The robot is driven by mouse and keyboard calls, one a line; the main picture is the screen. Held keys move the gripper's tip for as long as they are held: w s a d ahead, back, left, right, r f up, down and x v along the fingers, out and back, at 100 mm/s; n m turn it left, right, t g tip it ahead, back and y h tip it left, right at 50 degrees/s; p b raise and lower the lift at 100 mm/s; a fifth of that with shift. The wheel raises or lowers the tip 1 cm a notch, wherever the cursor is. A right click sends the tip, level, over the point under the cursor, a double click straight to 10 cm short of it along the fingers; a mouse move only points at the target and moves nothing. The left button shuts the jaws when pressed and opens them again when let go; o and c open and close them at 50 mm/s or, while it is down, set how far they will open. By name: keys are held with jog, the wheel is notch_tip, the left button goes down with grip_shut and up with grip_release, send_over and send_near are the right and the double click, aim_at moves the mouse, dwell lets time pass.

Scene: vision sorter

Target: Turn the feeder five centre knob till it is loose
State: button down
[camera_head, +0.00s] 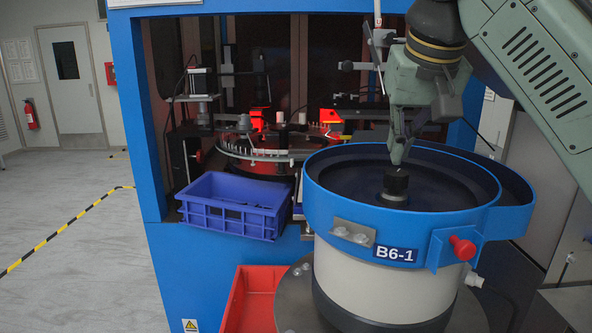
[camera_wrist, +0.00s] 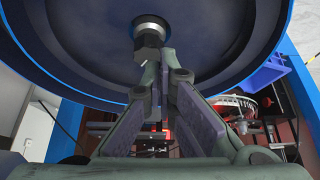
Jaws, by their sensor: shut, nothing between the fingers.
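The feeder bowl (camera_head: 325,176) has a blue rim and a dark inside, on a white drum labelled B6-1. Its black centre knob (camera_head: 396,185) stands upright in the middle of the bowl. My gripper (camera_head: 397,160) points down just above the knob, its fingers shut and empty. In the wrist view the shut fingertips (camera_wrist: 152,55) show right by the knob (camera_wrist: 149,28), overlapping its lower part in the picture. I cannot tell whether they touch it. The dark bowl (camera_wrist: 85,45) fills the top of the wrist view.
A red knob (camera_head: 462,248) sticks out from the bowl's front right. A blue crate (camera_head: 232,222) stands to the left, with a red tray (camera_head: 250,300) below it. The sorter's round table (camera_head: 262,152) is behind, inside the blue cabinet. The floor at far left is open.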

aim_at(400, 190)
notch_tip(400, 190, down, 5)
jog(key=shift+r+b, duration=0.1)
jog(key=shift+b, duration=1)
jog(key=shift+w+d+p, duration=0.15)
jog(key=shift+w+p, duration=0.15)
jog(key=shift+w, duration=0.05)
jog(key=shift+s+d+p, duration=0.1)
jog(key=shift+d+p, duration=0.1)
jog(key=shift+p, duration=0.1)
jog(key=shift+s+d+p, duration=0.1)
jog(key=shift+d+p, duration=0.25)
jog(key=shift+p, duration=0.05)
jog(key=shift+d, duration=0.75)
jog(key=shift+s, duration=0.1)
dwell(0.4)
